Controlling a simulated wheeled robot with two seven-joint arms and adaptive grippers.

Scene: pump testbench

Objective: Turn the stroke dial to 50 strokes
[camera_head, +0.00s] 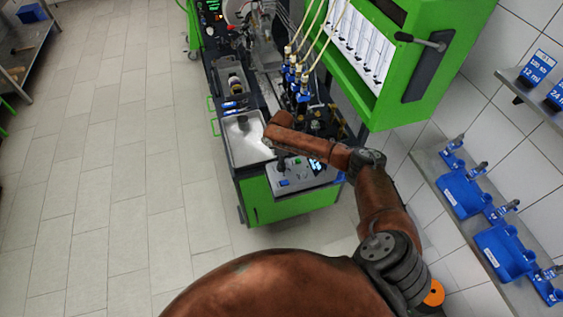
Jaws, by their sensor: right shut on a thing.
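The control panel (289,183) is on the front of the green and black test bench, with a small lit display (315,165) and coloured buttons. My right arm comes up from below and its forearm lies across the view just above the panel. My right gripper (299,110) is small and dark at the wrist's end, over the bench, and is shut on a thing. Its fingertips blend into dark bench parts. I cannot make out the stroke dial or its setting; the arm covers part of this area. My left gripper is not in view.
A metal tray (245,150) is left of my wrist. Hoses and blue-tipped connectors (293,72) stand behind. A green cabinet (385,105) overhangs on the right, and a wall shelf (465,225) holds blue holders. Tiled floor (110,170) is free on the left.

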